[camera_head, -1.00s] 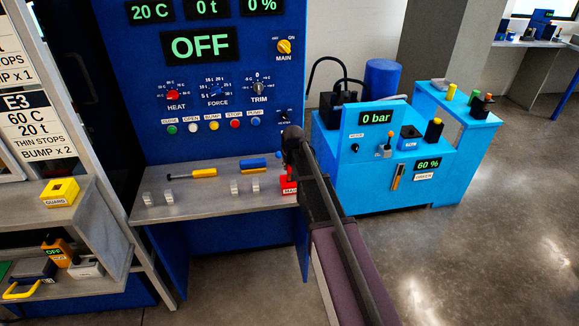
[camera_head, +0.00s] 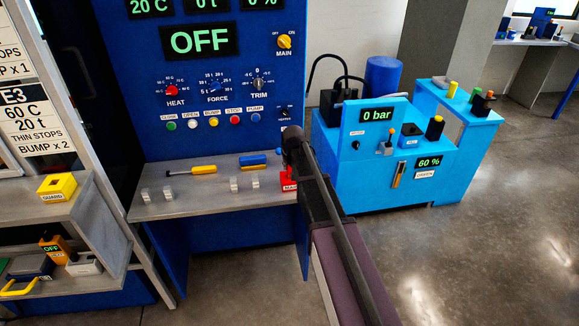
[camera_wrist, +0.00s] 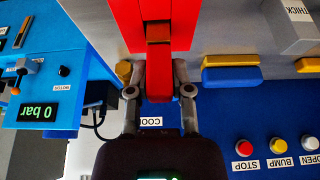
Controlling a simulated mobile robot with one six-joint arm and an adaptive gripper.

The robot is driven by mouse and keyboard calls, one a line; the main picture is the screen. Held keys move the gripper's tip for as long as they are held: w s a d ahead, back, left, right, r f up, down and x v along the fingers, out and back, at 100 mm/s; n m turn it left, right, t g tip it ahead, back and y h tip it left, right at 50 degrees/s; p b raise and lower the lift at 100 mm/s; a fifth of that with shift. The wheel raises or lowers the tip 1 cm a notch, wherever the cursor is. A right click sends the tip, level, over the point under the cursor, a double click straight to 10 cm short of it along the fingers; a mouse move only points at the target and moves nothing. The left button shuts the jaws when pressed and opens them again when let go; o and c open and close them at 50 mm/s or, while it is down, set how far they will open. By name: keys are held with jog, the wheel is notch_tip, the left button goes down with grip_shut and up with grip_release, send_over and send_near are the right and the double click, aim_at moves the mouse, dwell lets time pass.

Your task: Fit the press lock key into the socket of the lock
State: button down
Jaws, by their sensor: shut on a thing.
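My gripper (camera_wrist: 158,92) is shut on a narrow red piece (camera_wrist: 159,82), which I take to be the press lock key. The piece reaches up to a larger red block (camera_wrist: 133,22) in the wrist view. I cannot tell whether the two are joined or only touching. In the head view the red block (camera_head: 289,182), with a partly hidden white label, is at the right end of the grey shelf, beside my arm. A small dark fitting (camera_head: 284,113) with a label sits on the blue panel just above my gripper. It may be the lock; its socket is not clear.
The grey shelf (camera_head: 200,205) also holds a yellow screwdriver-like tool (camera_head: 204,170), a blue and yellow block (camera_head: 253,160) and several small metal blocks. Buttons and dials cover the blue panel (camera_head: 190,140) behind. A light blue pump unit (camera_head: 365,185) stands to the right.

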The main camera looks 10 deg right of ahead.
jog(key=shift+f+b, duration=0.35)
jog(key=shift+f, duration=0.05)
jog(key=shift+c, duration=2.2)
grip_release()
jog(key=shift+r, duration=0.25)
notch_tip(320, 180, up, 9)
jog(key=p, duration=0.9)
jog(key=shift+f, duration=0.2)
jog(key=shift+r, duration=0.15)
notch_tip(320, 180, up, 12)
jog(key=p, duration=1.2)
jog(key=s+f+g+b, duration=0.2)
jog(key=s+f, duration=0.1)
jog(key=s, duration=1.2)
jog(key=s+d+f+g+b, duration=0.1)
jog(key=s+f+g+b, duration=0.1)
jog(key=s, duration=1.2)
jog(key=shift+s+d+f+g+b, duration=0.15)
jog(key=shift+s+f+g+b, duration=0.2)
jog(key=shift+f, duration=0.4)
